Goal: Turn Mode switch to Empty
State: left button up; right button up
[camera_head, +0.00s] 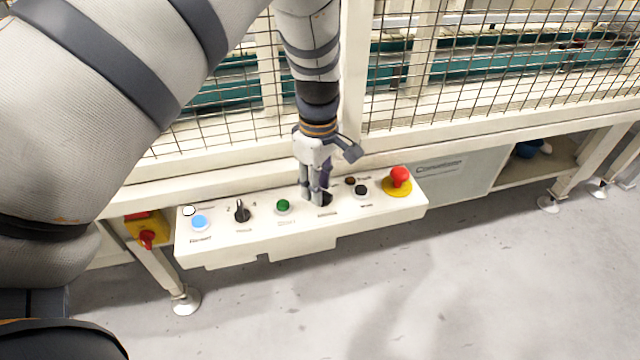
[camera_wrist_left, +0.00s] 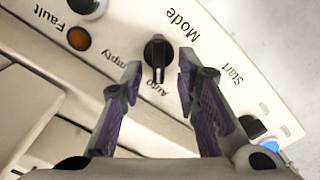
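The Mode switch (camera_wrist_left: 158,55) is a black rotary knob on the white control panel (camera_head: 300,230). In the left wrist view, "Mode" is printed above right of it, "Empty" to its left and "Auto" just below it. The knob's narrow end points down in that view, near "Auto". My left gripper (camera_head: 317,197) points down at the panel over this switch. In the wrist view its two fingers (camera_wrist_left: 158,80) stand apart on either side of the knob, with gaps; I see no contact. In the head view the fingers partly hide the switch. My right gripper is not in view.
A green button (camera_head: 283,206) and another black switch (camera_head: 242,211) sit left of the gripper, with a blue button (camera_head: 199,222) farther left. An amber lamp (camera_head: 350,181), a black button (camera_head: 361,190) and a red emergency stop (camera_head: 399,177) are to the right. Wire mesh fencing (camera_head: 480,80) stands behind.

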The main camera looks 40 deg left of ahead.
pick_arm(q)
jog(key=shift+w+f, duration=0.1)
jog(key=shift+f, duration=0.1)
grip_shut()
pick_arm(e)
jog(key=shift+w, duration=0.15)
pick_arm(q)
jog(key=m, duration=0.3)
jog(key=shift+w+r+p, duration=0.15)
jog(key=shift+p, duration=0.25)
jog(key=m, duration=0.2)
jog(key=shift+w+m, duration=0.1)
jog(key=shift+m, duration=0.3)
jog(key=m, duration=0.3)
jog(key=m+p, duration=0.1)
jog(key=m, duration=0.1)
jog(key=shift+w+d, duration=0.15)
jog(key=shift+d, duration=0.1)
jog(key=shift+d+m, duration=0.2)
jog(key=shift+m, duration=2.4)
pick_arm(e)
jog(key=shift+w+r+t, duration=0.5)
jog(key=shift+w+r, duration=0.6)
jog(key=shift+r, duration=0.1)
pick_arm(q)
jog(key=shift+f, duration=0.2)
